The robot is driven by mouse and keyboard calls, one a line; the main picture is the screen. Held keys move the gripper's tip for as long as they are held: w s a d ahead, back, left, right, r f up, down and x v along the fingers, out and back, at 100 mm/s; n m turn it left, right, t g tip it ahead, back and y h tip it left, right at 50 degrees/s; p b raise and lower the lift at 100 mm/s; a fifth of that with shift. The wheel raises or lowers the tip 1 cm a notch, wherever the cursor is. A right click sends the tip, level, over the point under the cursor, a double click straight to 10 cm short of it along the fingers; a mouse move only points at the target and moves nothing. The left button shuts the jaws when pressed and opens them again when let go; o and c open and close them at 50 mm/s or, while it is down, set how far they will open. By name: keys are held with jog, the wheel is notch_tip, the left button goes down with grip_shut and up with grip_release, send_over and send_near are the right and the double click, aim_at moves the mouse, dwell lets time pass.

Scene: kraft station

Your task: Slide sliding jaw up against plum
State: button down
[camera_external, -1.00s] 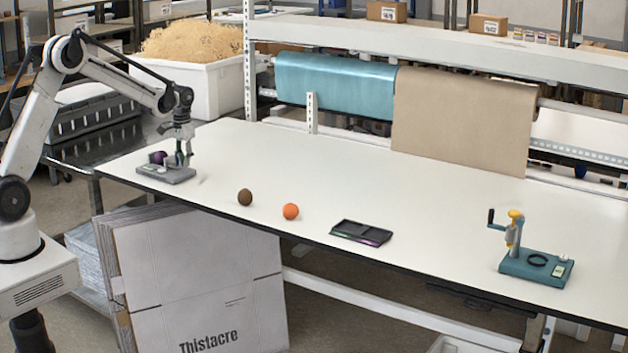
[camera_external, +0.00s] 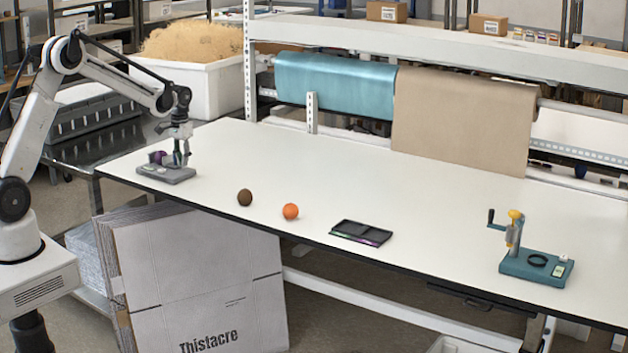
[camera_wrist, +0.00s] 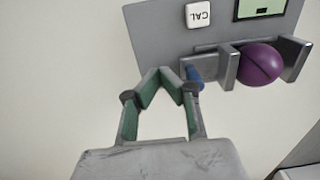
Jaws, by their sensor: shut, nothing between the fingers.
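The purple plum (camera_wrist: 260,64) sits between two upright grey jaws on a grey fixture (camera_wrist: 155,35); it also shows in the external view (camera_external: 157,157). The sliding jaw (camera_wrist: 228,66), with a blue piece (camera_wrist: 194,75) on its outer side, stands left of the plum. The other jaw (camera_wrist: 295,56) is on the plum's right. The plum overlaps both jaws in view; whether both touch it is hard to tell. My gripper (camera_wrist: 161,73) is shut and empty, its green-lined fingertips just left of the blue piece. Contact with that piece is unclear.
The fixture has a CAL button (camera_wrist: 198,14) and a small display (camera_wrist: 260,8). On the white table (camera_external: 330,175) are a brown ball (camera_external: 245,197), an orange ball (camera_external: 290,211), a dark tray (camera_external: 361,233) and a teal cranked device (camera_external: 536,267). The table behind them is clear.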

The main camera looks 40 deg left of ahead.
jog(key=shift+a, duration=0.9)
jog(key=shift+d+b, duration=0.4)
jog(key=shift+r, duration=0.15)
notch_tip(320, 180, up, 7)
jog(key=p, duration=0.3)
dwell(0.8)
